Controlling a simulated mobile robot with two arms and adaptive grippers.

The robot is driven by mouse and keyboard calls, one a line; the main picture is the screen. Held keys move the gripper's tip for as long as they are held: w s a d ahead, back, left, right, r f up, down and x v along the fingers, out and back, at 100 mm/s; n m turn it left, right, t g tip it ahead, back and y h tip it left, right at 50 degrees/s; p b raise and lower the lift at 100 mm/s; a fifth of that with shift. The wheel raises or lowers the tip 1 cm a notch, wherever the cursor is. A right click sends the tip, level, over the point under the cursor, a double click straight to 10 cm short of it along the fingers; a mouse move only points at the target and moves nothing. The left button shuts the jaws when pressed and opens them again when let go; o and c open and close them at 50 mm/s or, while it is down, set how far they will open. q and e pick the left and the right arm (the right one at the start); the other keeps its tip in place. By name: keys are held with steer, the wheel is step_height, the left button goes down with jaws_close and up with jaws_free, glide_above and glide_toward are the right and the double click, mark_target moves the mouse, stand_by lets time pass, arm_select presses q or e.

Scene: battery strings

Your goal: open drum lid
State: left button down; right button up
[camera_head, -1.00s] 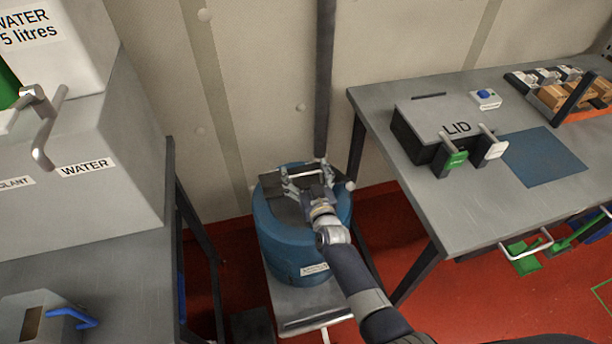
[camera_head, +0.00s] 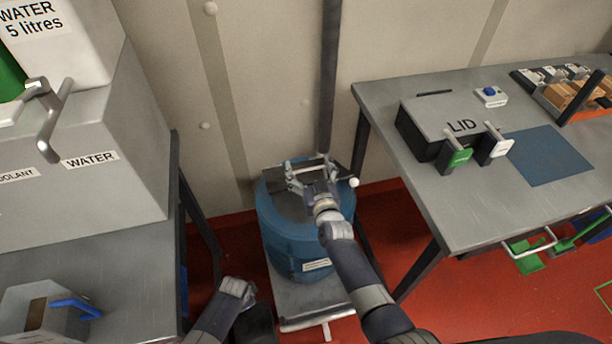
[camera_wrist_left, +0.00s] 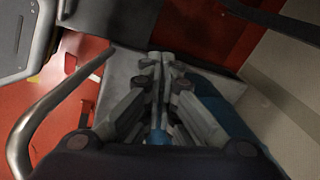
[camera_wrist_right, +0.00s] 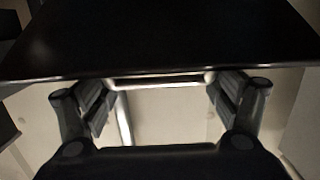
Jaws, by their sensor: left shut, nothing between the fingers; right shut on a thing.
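My right gripper (camera_head: 309,168) is at the drum's top, shut on a thin pale bar, apparently the lid handle (camera_wrist_right: 160,82). In the right wrist view, the bar lies between the fingers, under a dark plate (camera_wrist_right: 160,40); how far the lid is tilted is unclear. My left gripper (camera_wrist_left: 160,62) is shut and empty in the left wrist view, beside the drum's blue side (camera_wrist_left: 215,105). Its fingers are unclear in the head view.
A grey bench (camera_head: 120,270) with a water box (camera_head: 100,140) stands on the left. A grey table (camera_head: 440,205) with a box marked LID (camera_head: 462,110) stands on the right. A dark vertical pole (camera_head: 328,80) rises behind the drum.

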steer(key=shift+w+r, duration=0.1)
steer(key=shift+r, duration=0.1)
arm_select(q)
steer(key=w+d+r+m+t, duration=0.15)
steer(key=w+r+m, duration=0.25)
steer(key=w+r, duration=0.75)
steer(key=w+d+r+m, duration=0.3)
steer(key=w+r+m, duration=0.1)
steer(key=w+r, duration=0.75)
step_height(320, 180, up, 18)
steer(key=m+g, duration=0.3)
steer(key=m, duration=0.9)
glide_above(306, 184)
arm_select(e)
steer(key=shift+f, duration=0.1)
arm_select(q)
steer(key=s+m, duration=0.1)
steer(key=shift+m+g, duration=0.25)
steer(key=shift+m, duration=0.05)
steer(key=f, duration=0.6)
steer(key=w+f, duration=0.1)
steer(key=f, duration=0.2)
steer(key=shift+f, duration=0.35)
arm_select(e)
steer(key=shift+f, duration=0.1)
